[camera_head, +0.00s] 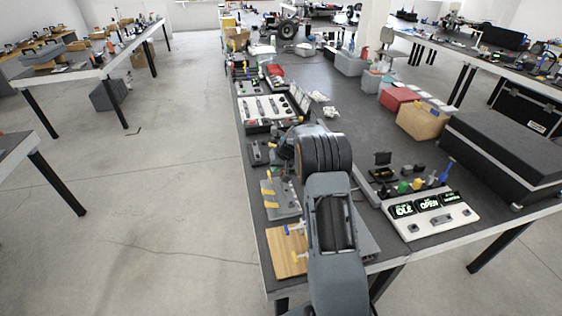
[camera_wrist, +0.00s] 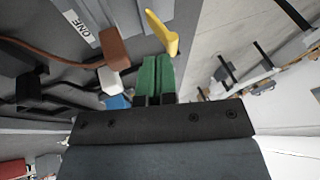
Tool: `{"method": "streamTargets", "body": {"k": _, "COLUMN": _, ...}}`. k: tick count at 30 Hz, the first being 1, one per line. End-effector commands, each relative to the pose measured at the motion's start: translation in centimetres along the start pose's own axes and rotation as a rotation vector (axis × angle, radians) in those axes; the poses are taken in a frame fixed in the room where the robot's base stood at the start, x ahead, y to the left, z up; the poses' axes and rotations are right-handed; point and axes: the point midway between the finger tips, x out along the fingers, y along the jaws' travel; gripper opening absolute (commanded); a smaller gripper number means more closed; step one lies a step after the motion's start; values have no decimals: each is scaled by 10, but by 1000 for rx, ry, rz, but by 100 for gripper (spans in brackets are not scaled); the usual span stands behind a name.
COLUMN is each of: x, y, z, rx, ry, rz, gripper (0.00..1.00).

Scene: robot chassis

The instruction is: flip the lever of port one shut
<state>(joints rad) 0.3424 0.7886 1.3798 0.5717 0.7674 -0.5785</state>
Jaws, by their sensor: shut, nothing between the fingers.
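In the wrist view, my gripper (camera_wrist: 155,66) has green fingers pressed together with nothing between them. A yellow lever (camera_wrist: 162,33) stands just past the fingertips, slanting up and left. I cannot tell whether the fingers touch it. A white label reading "ONE" (camera_wrist: 78,27) lies on the grey panel to the left. Between label and fingers is a brown block (camera_wrist: 113,47) with a brown cable running left. A white block (camera_wrist: 110,80) and a blue part (camera_wrist: 117,102) sit below it. In the head view, my arm hides the fingertips and I cannot make out the lever.
In the head view, the dark bench (camera_head: 345,125) carries a grey plate with yellow stripes (camera_head: 281,212), a wooden board (camera_head: 285,262) and a display box (camera_head: 430,217). A large black case (camera_head: 505,150) stands right. Bare floor lies left of the bench.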

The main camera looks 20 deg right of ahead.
Motion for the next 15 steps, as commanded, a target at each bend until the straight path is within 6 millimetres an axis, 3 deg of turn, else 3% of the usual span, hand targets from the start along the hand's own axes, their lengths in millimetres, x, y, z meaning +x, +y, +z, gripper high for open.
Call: {"method": "streamTargets", "body": {"k": 15, "x": 6, "y": -5, "z": 1, "rx": 0, "ry": 1, "rz": 0, "gripper": 0}}
